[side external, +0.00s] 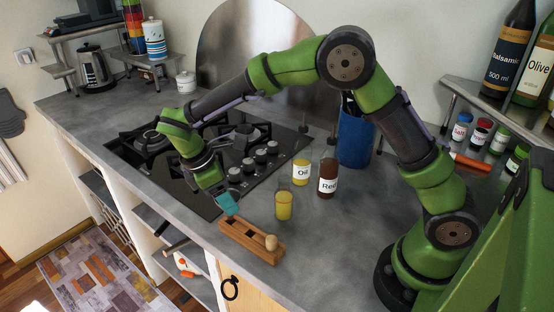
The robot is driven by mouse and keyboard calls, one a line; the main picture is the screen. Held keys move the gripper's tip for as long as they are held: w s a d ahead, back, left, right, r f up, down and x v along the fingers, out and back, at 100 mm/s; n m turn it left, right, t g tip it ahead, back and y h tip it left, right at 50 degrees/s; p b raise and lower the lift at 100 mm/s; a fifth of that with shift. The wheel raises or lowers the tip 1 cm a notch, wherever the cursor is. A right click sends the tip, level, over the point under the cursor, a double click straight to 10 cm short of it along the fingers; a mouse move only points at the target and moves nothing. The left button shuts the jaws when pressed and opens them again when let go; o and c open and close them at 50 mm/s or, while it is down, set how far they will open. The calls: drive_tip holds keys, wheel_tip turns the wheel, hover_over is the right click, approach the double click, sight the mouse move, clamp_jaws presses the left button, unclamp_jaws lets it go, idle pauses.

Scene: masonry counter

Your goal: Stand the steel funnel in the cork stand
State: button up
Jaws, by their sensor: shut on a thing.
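My gripper (218,190) is at the front edge of the stove, pointing down and to the right. It is shut on a small teal piece (228,204), which looks turquoise rather than steel. Its shape is too small to tell for sure as a funnel. A long brown block (262,249), which looks like the cork stand, lies near the counter's front edge. It has dark openings in its top and a pale rounded knob (271,242) at its right end. The teal piece is at the block's left end; I cannot tell whether they touch.
A small glass of yellow liquid (283,206) stands just behind the block. The Oil jar (301,173), a dark red bottle (328,179) and a blue container (355,138) stand farther back. The stove (175,178) lies left. The counter right of the block is clear.

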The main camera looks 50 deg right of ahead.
drive_tip(key=shift+f, duration=1.3)
drive_tip(key=o, duration=1.3)
drive_tip(key=shift+o, duration=0.2)
drive_tip(key=v, duration=1.6)
drive_tip(key=shift+a+r, duration=0.15)
drive_tip(key=shift+r, duration=0.15)
drive_tip(key=shift+w, duration=0.1)
